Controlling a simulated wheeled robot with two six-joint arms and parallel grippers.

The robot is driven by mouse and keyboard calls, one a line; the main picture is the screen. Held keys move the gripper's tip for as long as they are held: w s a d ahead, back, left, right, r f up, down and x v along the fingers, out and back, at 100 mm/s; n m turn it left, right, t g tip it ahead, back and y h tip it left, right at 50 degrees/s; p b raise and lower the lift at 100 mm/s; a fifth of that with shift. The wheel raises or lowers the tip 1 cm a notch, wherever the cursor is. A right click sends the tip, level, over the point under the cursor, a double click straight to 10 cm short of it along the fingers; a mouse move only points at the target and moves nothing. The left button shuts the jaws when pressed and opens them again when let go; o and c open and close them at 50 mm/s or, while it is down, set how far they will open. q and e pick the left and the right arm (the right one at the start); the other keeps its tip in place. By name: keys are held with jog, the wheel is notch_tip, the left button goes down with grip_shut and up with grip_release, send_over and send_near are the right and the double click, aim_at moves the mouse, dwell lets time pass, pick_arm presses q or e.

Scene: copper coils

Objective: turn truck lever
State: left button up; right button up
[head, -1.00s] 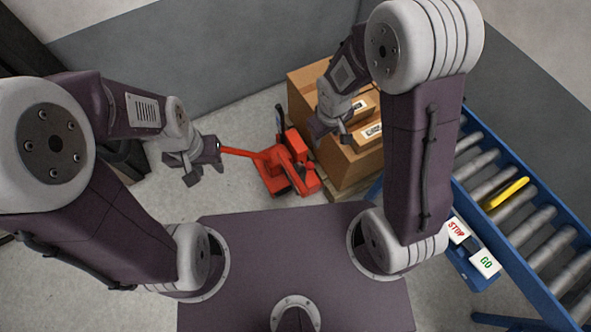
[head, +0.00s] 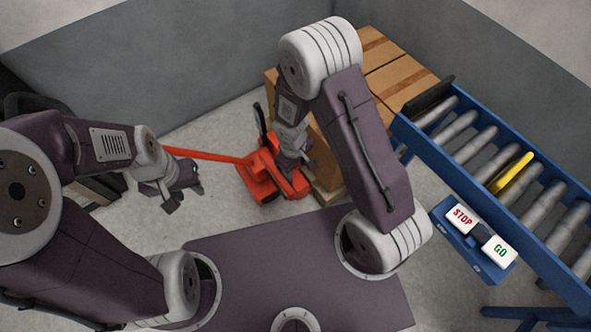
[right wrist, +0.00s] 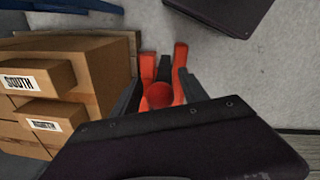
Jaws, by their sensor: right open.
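The red pallet truck (head: 268,176) stands on the floor beside the box stack in the head view. Its long red handle (head: 215,154) runs left, passing behind my left wrist. A thin black lever-like part (head: 260,118) stands up at the truck's back. My right gripper (head: 300,165) is open above the truck's right side and hides part of it. In the right wrist view the truck (right wrist: 160,95) shows between the dark fingers, and I cannot tell if they touch it. My left gripper (head: 184,199) has its fingers apart and is empty, in front of the handle.
Cardboard boxes (head: 388,62) on a pallet stand behind and right of the truck. A blue roller conveyor (head: 480,150) with one yellow roller (head: 511,173) runs along the right. A STOP and GO button box (head: 474,240) hangs beside it.

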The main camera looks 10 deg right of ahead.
jog(key=shift+f, duration=0.25)
grip_shut()
dwell(1.3)
